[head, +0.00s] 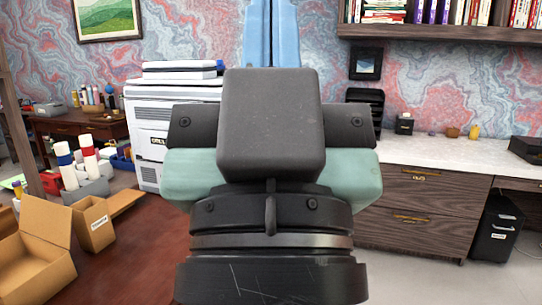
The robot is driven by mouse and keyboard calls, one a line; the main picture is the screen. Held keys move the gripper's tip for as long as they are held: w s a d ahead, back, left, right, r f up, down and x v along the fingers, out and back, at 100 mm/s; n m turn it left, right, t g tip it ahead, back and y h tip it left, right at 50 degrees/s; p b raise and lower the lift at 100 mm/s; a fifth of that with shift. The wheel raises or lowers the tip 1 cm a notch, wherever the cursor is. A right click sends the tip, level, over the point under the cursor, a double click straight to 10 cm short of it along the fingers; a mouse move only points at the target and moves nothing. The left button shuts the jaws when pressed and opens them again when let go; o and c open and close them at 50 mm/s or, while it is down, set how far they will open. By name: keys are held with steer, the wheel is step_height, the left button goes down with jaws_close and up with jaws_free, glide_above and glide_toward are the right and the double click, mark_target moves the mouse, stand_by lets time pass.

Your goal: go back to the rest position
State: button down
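My gripper (271,25) fills the middle of the head view, raised in front of the camera and seen from behind. Its two light blue fingers point up the picture and lie close side by side, with only a thin dark line between them. Their tips reach the top edge of the picture. I see nothing held between the fingers, though the wrist hides their lower part.
A reddish-brown leather desk top (135,265) is below, with open cardboard boxes (35,255) at left. A white printer (150,125) stands behind. At right are a drawer cabinet (425,200), a black bin (497,228) and a wall bookshelf (440,32).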

step_height(320, 180, up, 17)
steer(key=p, duration=1.5)
steer(key=shift+r, duration=0.2)
